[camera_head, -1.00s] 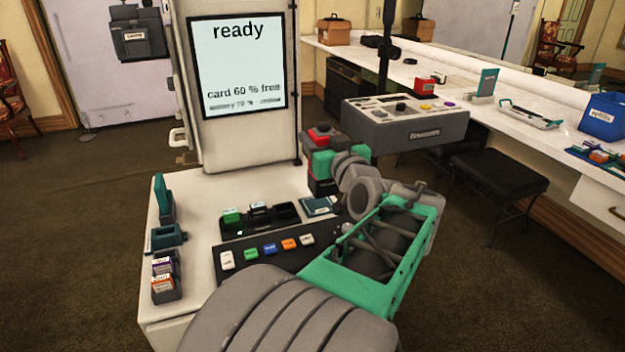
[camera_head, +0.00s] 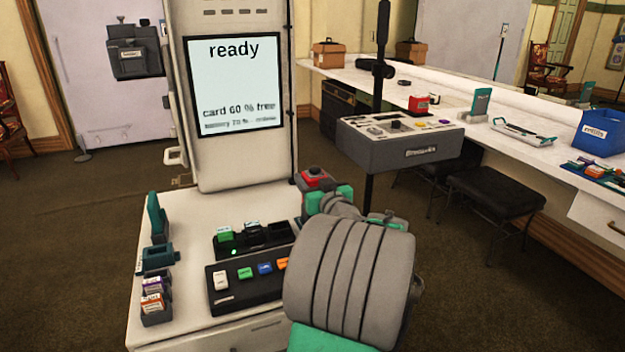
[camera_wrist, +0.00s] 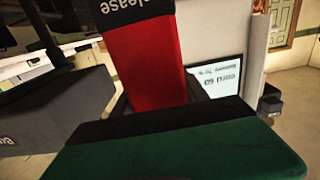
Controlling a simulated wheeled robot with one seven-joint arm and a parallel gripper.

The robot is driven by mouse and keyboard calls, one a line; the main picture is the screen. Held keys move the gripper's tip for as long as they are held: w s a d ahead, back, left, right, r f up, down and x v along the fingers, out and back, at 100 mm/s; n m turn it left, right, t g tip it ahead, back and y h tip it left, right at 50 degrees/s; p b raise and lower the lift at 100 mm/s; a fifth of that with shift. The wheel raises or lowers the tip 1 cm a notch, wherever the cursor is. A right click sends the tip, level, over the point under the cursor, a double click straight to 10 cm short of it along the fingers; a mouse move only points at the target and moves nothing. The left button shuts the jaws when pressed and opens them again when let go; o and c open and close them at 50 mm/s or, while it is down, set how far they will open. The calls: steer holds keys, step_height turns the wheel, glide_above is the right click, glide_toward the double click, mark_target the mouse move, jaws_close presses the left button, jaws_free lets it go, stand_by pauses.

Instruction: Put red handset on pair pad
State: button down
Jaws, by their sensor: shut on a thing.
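The red handset (camera_head: 316,176) shows between the jaws of my gripper (camera_head: 326,190), above the right side of the white cart (camera_head: 205,330). In the wrist view the handset (camera_wrist: 148,62) is a red block with a dark, lettered end. My gripper is shut on it, and a green finger (camera_wrist: 185,152) fills the bottom of that view. I cannot make out the pair pad now; my arm covers the cart's right part, where a teal square pad showed earlier. The gap between handset and cart top cannot be judged.
The cart carries a dark slotted dock (camera_head: 252,240), a button panel (camera_head: 240,285) and teal holders (camera_head: 156,255) at left. A tall screen (camera_head: 237,85) stands behind. A grey console (camera_head: 400,140) on a pole is close right of my arm.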

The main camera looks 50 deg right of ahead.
steer(key=shift+f, duration=0.15)
steer(key=c, duration=0.6)
jaws_free()
steer(key=shift+s+a, duration=0.1)
steer(key=shift+s, duration=0.25)
steer(key=v, duration=1.1)
steer(key=shift+a, duration=0.2)
steer(key=shift+s, duration=0.15)
